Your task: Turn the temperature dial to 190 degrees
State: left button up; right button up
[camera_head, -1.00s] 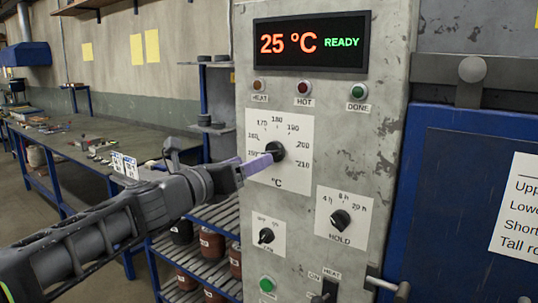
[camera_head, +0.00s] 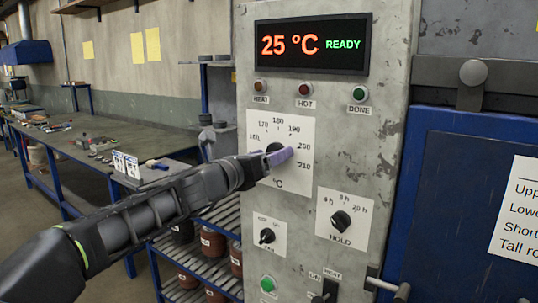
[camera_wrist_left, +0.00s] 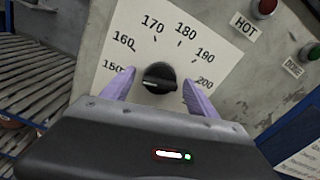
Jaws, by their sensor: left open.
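The black temperature dial (camera_head: 274,148) sits on a white scale plate (camera_head: 306,126) marked in °C, on the grey panel. In the head view my left gripper (camera_head: 282,156) covers part of it. In the left wrist view the dial (camera_wrist_left: 158,78) lies between the two spread purple fingers of my left gripper (camera_wrist_left: 158,92), with gaps on both sides. The gripper is open. A pale mark shows on the dial's lower left side, but I cannot tell its exact setting. The display (camera_head: 312,44) reads 25 °C READY. My right gripper is not in view.
The hold dial (camera_head: 340,220) and a smaller dial (camera_head: 266,236) sit lower on the panel. Heat, hot and done lamps line its upper part. A blue door (camera_head: 460,150) stands at right, and a workbench (camera_head: 100,135) at left.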

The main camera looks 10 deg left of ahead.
pick_arm(q)
jog(key=c, duration=1.4)
jog(key=shift+o, duration=0.2)
jog(key=shift+m, duration=0.4)
jog(key=shift+d+f+m+b, duration=0.1)
jog(key=shift+m+b, duration=2.85)
jog(key=shift+m, duration=3.75)
jog(key=shift+f+m+b, duration=0.1)
jog(key=shift+m+b, duration=2.85)
jog(key=shift+m, duration=3.75)
